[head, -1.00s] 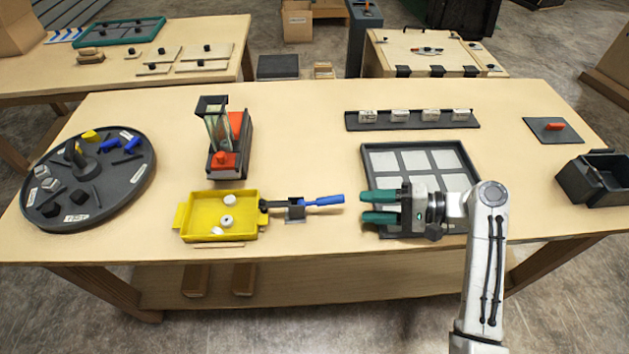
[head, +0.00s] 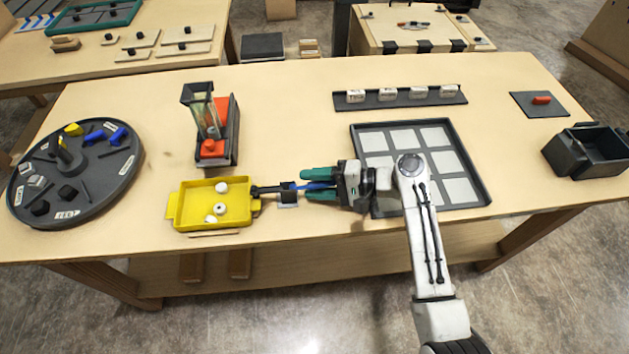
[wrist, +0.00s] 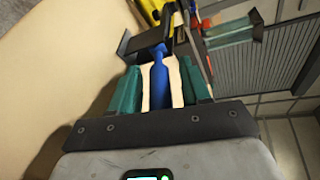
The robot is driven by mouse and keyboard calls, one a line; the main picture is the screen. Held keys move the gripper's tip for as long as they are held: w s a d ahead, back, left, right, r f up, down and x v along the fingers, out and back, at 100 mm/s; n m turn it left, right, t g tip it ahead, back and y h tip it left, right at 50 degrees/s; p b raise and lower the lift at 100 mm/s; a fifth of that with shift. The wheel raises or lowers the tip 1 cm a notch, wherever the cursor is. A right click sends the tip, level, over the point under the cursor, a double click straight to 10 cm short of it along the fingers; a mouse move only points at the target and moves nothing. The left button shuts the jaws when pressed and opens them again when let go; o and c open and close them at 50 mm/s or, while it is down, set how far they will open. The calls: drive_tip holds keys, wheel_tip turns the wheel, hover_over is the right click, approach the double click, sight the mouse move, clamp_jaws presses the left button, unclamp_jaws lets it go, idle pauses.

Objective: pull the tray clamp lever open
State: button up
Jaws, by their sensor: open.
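The tray clamp is a small dark clamp (head: 288,192) on the table with a blue lever handle (head: 316,186) pointing right. Its dark arm reaches left to the right edge of the yellow tray (head: 176,222), which holds several small pale parts. My gripper (head: 318,185) is open, with its green fingers on either side of the blue handle. In the wrist view the blue handle (wrist: 159,85) lies between the two fingers (wrist: 160,88), with a gap visible on each side.
A dark round turntable (head: 120,178) with loose parts stands at the left. A red and black dispenser (head: 212,150) stands behind the tray. A dark grid board (head: 470,168) lies under and behind my arm. A dark bin (head: 562,160) sits at the far right.

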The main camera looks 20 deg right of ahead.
clamp_jaws()
idle(0.5)
